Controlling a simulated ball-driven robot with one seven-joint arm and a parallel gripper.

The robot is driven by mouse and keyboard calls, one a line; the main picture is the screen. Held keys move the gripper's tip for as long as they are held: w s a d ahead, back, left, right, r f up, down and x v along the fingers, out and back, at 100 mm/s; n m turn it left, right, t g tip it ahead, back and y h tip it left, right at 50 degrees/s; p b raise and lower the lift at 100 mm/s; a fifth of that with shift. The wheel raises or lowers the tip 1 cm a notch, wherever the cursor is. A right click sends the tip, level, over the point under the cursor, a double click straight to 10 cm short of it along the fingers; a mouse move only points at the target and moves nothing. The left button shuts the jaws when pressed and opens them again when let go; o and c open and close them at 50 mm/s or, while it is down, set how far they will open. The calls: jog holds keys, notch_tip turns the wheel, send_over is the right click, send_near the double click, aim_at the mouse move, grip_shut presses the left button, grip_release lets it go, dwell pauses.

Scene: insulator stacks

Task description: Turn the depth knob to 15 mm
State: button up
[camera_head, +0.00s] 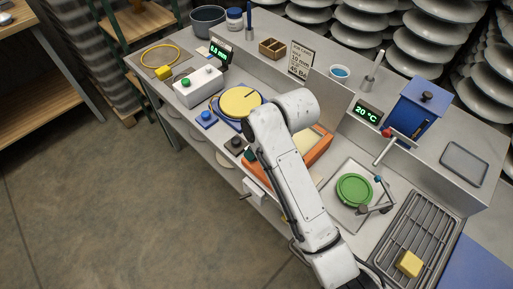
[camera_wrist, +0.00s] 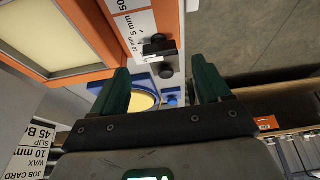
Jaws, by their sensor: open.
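A black knob (camera_wrist: 160,46) stands beside a white label strip (camera_wrist: 133,25) printed with mm marks, "5 mm" among them, on an orange-framed unit. I take it as the depth knob, though the view does not make this certain. A second small dark knob (camera_wrist: 166,71) is just below it. The dark knob also shows in the head view (camera_head: 236,145). My gripper (camera_wrist: 163,84) is open, its two dark green fingers apart and empty, with the knobs in view beyond the gap. In the head view my arm hides most of the gripper. A display (camera_head: 219,52) reads 0.0 mm.
The orange unit (camera_head: 318,148) lies under my arm. A yellow disc (camera_head: 238,101) and blue button (camera_head: 206,117) are beside it. A job card (camera_head: 300,60) reads wax 10 mm. A green disc (camera_head: 354,190) and a rack (camera_head: 408,244) are to the right.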

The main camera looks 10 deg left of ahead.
jog(key=shift+x, duration=2.55)
jog(key=shift+c, duration=0.3)
jog(key=c, duration=1)
jog(key=shift+n, duration=0.4)
jog(key=n+g, duration=0.1)
jog(key=n, duration=0.1)
jog(key=shift+w+n+y+p, duration=0.1)
jog(key=shift+n+y+p, duration=0.3)
jog(key=n+g+b, duration=0.1)
jog(key=n+g, duration=0.1)
jog(key=n, duration=0.3)
jog(key=shift+n, duration=0.3)
